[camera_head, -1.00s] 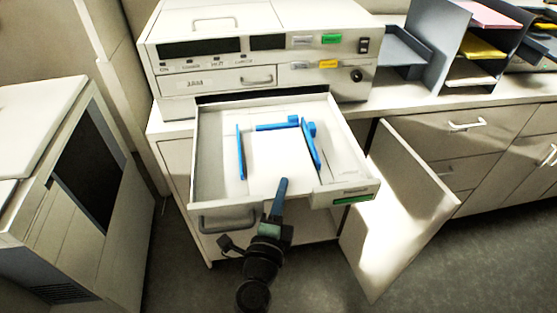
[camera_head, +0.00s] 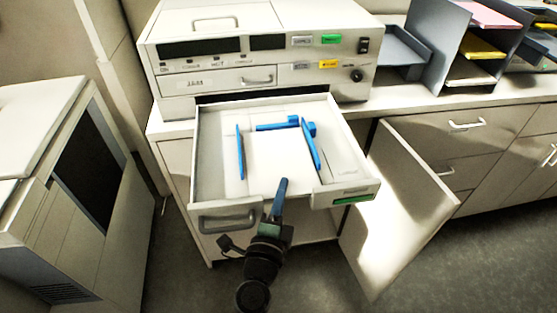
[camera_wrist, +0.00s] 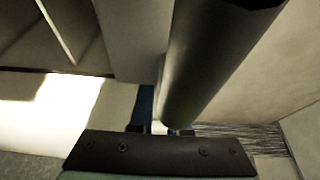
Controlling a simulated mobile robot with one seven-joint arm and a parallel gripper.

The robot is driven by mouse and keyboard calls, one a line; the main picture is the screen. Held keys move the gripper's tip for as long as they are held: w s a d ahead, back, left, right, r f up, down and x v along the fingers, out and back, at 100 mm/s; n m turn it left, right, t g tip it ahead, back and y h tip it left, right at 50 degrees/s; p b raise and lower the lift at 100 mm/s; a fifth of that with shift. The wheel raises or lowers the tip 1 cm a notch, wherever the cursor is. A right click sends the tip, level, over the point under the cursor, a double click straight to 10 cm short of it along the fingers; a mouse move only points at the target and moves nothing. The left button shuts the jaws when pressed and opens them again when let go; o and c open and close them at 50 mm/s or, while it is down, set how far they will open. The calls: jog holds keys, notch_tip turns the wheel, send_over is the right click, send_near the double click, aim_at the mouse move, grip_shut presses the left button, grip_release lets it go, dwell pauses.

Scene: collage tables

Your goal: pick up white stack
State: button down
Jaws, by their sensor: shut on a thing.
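The white stack (camera_head: 275,158) lies flat in the pulled-out tray (camera_head: 208,160), between blue guides (camera_head: 240,152) (camera_head: 311,147). It is hard to tell apart from the pale tray floor. My gripper (camera_head: 281,188) is at the tray's front wall, in front of the stack and apart from it. A blue finger points up at the front edge. A grey bar handle (camera_head: 228,221) is on the tray front, just left of my gripper. In the wrist view a thick grey bar (camera_wrist: 205,75) ends close to my fingers (camera_wrist: 160,128). My gripper appears shut on the handle's right end; the contact is mostly hidden.
A beige machine (camera_head: 260,55) stands behind the tray. An open cabinet door (camera_head: 395,205) stands at the right, below the tray. A large grey unit (camera_head: 60,190) is on the left. Paper trays (camera_head: 470,45) stand at the back right. Bare floor shows around my arm.

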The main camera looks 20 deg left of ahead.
jog(key=shift+r, duration=0.1)
dwell(0.3)
notch_tip(320, 180, up, 10)
jog(key=p, duration=0.9)
